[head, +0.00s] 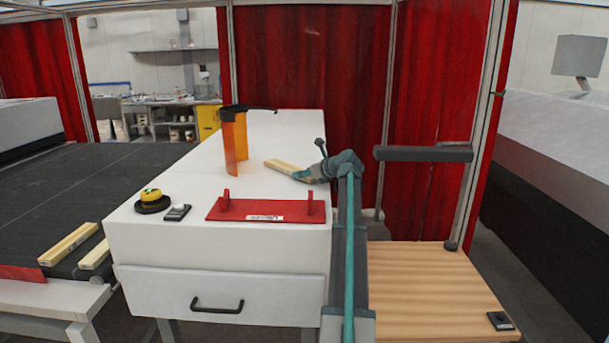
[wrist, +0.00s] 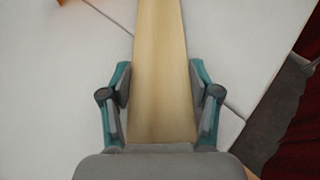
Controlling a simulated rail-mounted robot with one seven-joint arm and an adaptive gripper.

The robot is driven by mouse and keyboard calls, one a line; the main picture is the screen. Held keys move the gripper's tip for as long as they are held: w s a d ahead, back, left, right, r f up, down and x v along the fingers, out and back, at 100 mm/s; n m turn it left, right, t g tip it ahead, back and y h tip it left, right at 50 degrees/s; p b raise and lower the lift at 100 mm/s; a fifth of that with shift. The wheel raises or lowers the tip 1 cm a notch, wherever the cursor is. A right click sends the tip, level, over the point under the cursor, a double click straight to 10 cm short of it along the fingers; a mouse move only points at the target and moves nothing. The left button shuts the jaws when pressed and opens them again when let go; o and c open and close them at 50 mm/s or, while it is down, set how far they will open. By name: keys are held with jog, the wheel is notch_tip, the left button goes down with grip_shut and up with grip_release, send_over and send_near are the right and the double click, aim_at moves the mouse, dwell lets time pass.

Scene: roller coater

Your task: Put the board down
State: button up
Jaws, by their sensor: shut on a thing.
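The board (head: 281,166) is a pale, narrow wooden strip over the white cabinet top (head: 215,185) in the head view. My gripper (head: 306,174) is at its near right end. In the wrist view the board (wrist: 159,50) runs away from me between the two fingers of my gripper (wrist: 160,95), which is shut on it. The white surface shows on both sides of the board. I cannot tell whether its underside touches that surface.
An orange translucent guard (head: 236,148) stands left of the board. A red plate with two posts (head: 265,210) lies at the front. A yellow-topped button (head: 151,198) sits front left. Two more boards (head: 68,244) lie at the left. A wooden table (head: 430,285) is at the right.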

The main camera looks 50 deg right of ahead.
jog(key=shift+f, duration=0.1)
jog(key=o, duration=1.3)
jog(key=shift+c, duration=0.2)
jog(key=b+v, duration=0.2)
jog(key=v, duration=0.9)
jog(key=shift+b, duration=0.4)
jog(key=shift+o, duration=0.4)
jog(key=shift+s+r, duration=0.3)
jog(key=shift+s, duration=0.15)
